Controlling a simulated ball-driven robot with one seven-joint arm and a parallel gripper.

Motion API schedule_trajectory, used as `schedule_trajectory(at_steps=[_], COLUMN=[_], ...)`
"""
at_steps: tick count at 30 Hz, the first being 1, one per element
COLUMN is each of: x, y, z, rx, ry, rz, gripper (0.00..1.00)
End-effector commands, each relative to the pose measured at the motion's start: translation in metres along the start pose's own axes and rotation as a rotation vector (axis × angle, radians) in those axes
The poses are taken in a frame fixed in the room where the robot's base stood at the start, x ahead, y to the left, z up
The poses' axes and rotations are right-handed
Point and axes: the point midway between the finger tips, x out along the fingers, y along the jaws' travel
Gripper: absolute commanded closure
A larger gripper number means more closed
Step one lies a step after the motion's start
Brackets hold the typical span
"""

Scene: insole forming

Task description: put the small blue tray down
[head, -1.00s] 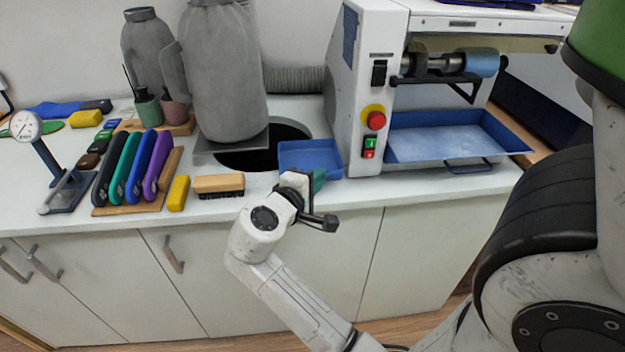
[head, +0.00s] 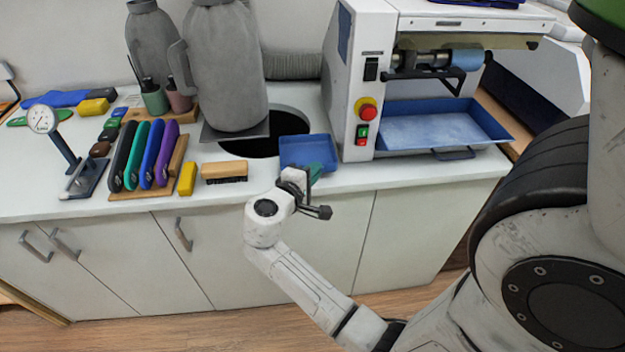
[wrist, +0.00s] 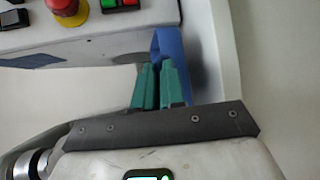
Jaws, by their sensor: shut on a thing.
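The small blue tray (head: 307,148) is at the counter's front part, just left of the white machine. It looks roughly level in the head view. Part of it lies over the dark round hole's right edge in the picture; whether it touches the counter I cannot tell. My gripper (head: 313,172) is at the tray's near side. In the wrist view its green fingers (wrist: 160,88) are shut on the near wall of the tray (wrist: 172,45). Most of the tray is hidden in that view.
The white machine (head: 347,90) with a red stop button (head: 367,109) stands close on the right, with a large blue tray (head: 440,125) in it. The dark round hole (head: 262,146) is behind and left. A wooden brush (head: 224,172) and yellow block (head: 187,179) lie left on the counter (head: 60,208).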

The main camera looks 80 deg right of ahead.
Motion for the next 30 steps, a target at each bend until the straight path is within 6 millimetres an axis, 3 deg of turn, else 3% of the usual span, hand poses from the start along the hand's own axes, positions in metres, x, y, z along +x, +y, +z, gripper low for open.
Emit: schedule_trajectory(at_steps=[6,16,17,24,30], x=[0.006,0.007,0.007,0.007,0.007], y=[-0.027,-0.030,-0.030,-0.030,-0.030], z=[-0.003,-0.004,-0.004,-0.003,-0.003], rx=[-0.002,0.000,-0.001,-0.001,-0.001], ry=[0.000,0.001,0.000,0.000,0.000], rz=[0.000,0.000,-0.001,-0.001,-0.001], gripper=[1.00,1.00,0.89,0.66,0.65])
